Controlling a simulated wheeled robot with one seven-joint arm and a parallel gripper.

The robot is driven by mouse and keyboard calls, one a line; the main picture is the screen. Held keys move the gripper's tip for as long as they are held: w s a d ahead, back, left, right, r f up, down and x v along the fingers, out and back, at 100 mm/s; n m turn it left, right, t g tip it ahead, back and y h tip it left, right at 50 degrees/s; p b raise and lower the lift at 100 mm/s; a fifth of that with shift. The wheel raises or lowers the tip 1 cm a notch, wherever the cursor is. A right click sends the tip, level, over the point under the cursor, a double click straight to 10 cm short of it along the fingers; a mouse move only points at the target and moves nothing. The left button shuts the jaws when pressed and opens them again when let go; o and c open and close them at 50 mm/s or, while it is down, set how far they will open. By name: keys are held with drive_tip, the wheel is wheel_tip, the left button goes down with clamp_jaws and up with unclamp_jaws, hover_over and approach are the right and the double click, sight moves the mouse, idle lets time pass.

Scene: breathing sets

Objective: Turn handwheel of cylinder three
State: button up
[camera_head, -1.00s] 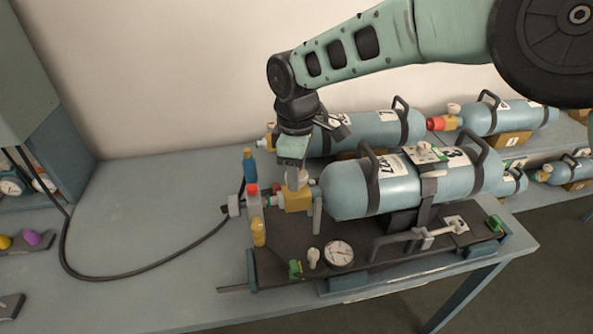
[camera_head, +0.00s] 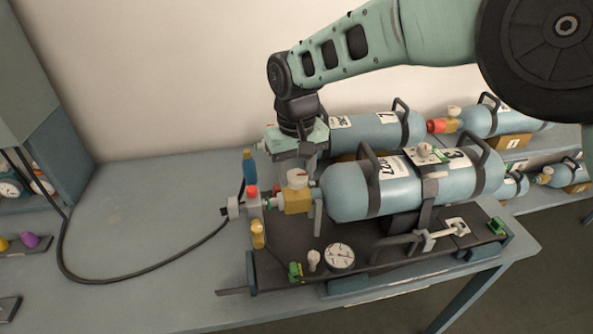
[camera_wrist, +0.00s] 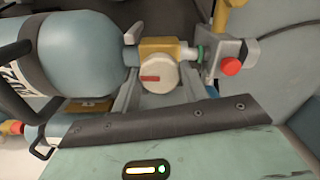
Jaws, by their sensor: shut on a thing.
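Cylinder three (camera_head: 345,192), light blue and labelled 3, lies on its side on a dark rack on the table. Its yellow valve body (camera_head: 297,203) is at its left end, with a white handwheel (camera_head: 296,178) on top. In the wrist view the handwheel (camera_wrist: 156,75) shows a red mark on its face. My gripper (camera_head: 302,172) comes down from behind and above the handwheel. In the wrist view its grey fingers are on either side of the wheel, and it is shut on the wheel. The exact finger contact is partly hidden.
A grey connector block with a red knob (camera_head: 252,191) sits left of the valve, with a black hose (camera_head: 150,276) running from it. A pressure gauge (camera_head: 339,257) stands in front. Another cylinder (camera_head: 375,132) lies behind. The table's left is mostly clear.

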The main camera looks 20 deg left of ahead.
drive_tip(key=m, duration=0.4)
drive_tip(key=shift+m, duration=0.3)
drive_tip(key=m, duration=0.4)
drive_tip(key=shift+m, duration=0.3)
drive_tip(key=m+p, duration=0.1)
drive_tip(key=m, duration=0.3)
drive_tip(key=shift+m, duration=0.3)
drive_tip(key=m, duration=0.4)
drive_tip(key=shift+r+p, duration=0.1)
drive_tip(key=shift+p, duration=0.25)
drive_tip(key=m+p, duration=0.1)
drive_tip(key=m, duration=0.4)
drive_tip(key=m+p, duration=0.1)
drive_tip(key=m, duration=0.3)
drive_tip(key=shift+m, duration=0.3)
drive_tip(key=m+p, duration=0.1)
drive_tip(key=m, duration=0.3)
drive_tip(key=shift+m+p, duration=0.6)
drive_tip(key=shift+m, duration=1.2)
